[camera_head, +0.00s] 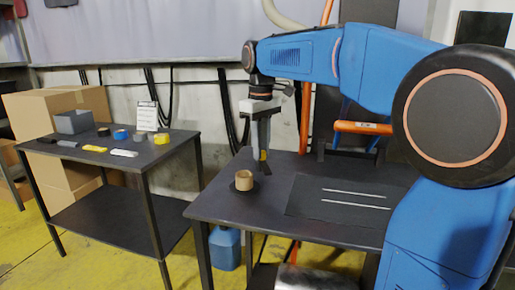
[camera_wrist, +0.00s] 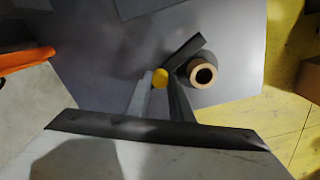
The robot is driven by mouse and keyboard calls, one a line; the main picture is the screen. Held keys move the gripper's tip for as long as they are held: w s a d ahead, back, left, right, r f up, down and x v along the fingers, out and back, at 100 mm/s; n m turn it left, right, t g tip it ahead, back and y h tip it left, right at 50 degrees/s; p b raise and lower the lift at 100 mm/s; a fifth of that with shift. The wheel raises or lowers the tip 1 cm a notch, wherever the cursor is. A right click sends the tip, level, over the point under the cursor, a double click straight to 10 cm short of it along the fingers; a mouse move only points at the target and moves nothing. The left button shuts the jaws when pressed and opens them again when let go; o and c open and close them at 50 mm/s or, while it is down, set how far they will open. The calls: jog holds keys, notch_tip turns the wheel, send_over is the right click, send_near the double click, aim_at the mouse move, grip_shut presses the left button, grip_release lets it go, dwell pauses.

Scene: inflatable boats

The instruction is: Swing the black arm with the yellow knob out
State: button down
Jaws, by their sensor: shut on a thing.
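The yellow knob (camera_wrist: 160,78) shows between my fingertips in the wrist view, and a bit of yellow (camera_head: 263,155) shows at the fingertips in the head view. The black arm (camera_wrist: 187,52) runs from beside the knob up and to the right. My gripper (camera_head: 262,158) points down over the near table and is shut on the knob; its two fingers (camera_wrist: 159,84) frame it in the wrist view. The fingers partly hide the arm's near end, and its pivot is not clear.
A brown cardboard roll (camera_head: 244,181) stands on a black disc on the dark table (camera_head: 225,207), close beside my gripper; it also shows in the wrist view (camera_wrist: 203,74). A mat (camera_head: 340,210) with two thin rods lies right. A second table (camera_head: 175,150) with tapes stands left.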

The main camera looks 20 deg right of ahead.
jog(key=n, duration=0.2)
jog(key=d+n, duration=0.2)
jog(key=n, duration=0.1)
jog(key=shift+w+n, duration=0.1)
jog(key=shift+n, duration=0.2)
jog(key=shift+w+d+n, duration=0.15)
jog(key=shift+d+n, duration=0.15)
jog(key=shift+n, duration=0.55)
jog(key=shift+w+d+n, duration=0.2)
jog(key=shift+d+n, duration=0.05)
jog(key=shift+n, duration=0.55)
jog(key=shift+w+d+n, duration=0.15)
jog(key=shift+d+n, duration=0.15)
jog(key=shift+n, duration=0.55)
jog(key=c, duration=1.6)
grip_release()
jog(key=shift+o, duration=0.2)
notch_tip(320, 180, up, 18)
jog(key=shift+f, duration=0.25)
